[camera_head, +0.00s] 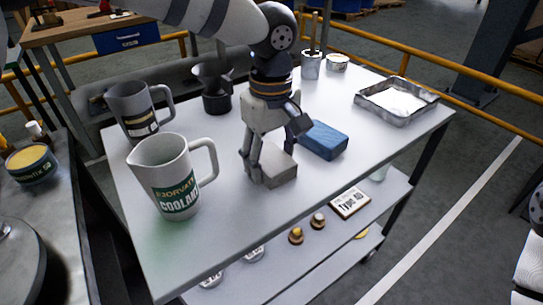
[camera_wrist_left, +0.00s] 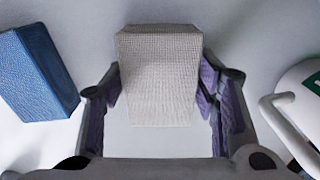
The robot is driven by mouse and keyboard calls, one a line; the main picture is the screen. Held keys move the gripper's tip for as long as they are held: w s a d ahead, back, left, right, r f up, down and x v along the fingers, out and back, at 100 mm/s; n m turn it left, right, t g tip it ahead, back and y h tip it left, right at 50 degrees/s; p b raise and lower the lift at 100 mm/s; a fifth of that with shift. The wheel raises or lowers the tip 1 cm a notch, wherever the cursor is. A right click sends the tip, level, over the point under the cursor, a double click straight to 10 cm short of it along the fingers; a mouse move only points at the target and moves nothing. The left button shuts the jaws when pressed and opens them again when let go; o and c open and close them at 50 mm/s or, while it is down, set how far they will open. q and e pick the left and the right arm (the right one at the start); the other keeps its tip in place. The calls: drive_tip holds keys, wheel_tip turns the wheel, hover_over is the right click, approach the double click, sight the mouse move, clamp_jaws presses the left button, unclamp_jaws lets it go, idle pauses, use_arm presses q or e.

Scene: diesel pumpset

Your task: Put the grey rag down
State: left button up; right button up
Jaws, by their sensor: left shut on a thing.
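The grey rag (camera_head: 279,167) is a folded, block-like cloth at the middle of the white table (camera_head: 330,185). My left gripper (camera_head: 265,163) reaches down from above with its fingers on two sides of the rag, shut on it. The rag's underside is at or very close to the tabletop; I cannot tell if it touches. In the left wrist view the woven grey rag (camera_wrist_left: 158,75) sits between the two fingers of the left gripper (camera_wrist_left: 160,82).
A blue folded cloth (camera_head: 324,140) lies just right of the rag. A coolant jug (camera_head: 172,180) and a darker jug (camera_head: 133,112) stand at left. A metal tray (camera_head: 397,113) is at the right. The table's front right is clear.

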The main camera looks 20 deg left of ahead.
sight(271, 158)
use_arm(q)
drive_tip(key=shift+f, duration=0.1)
drive_tip(key=o, duration=1)
wheel_tip(271, 158, up, 12)
drive_tip(key=shift+r, duration=0.2)
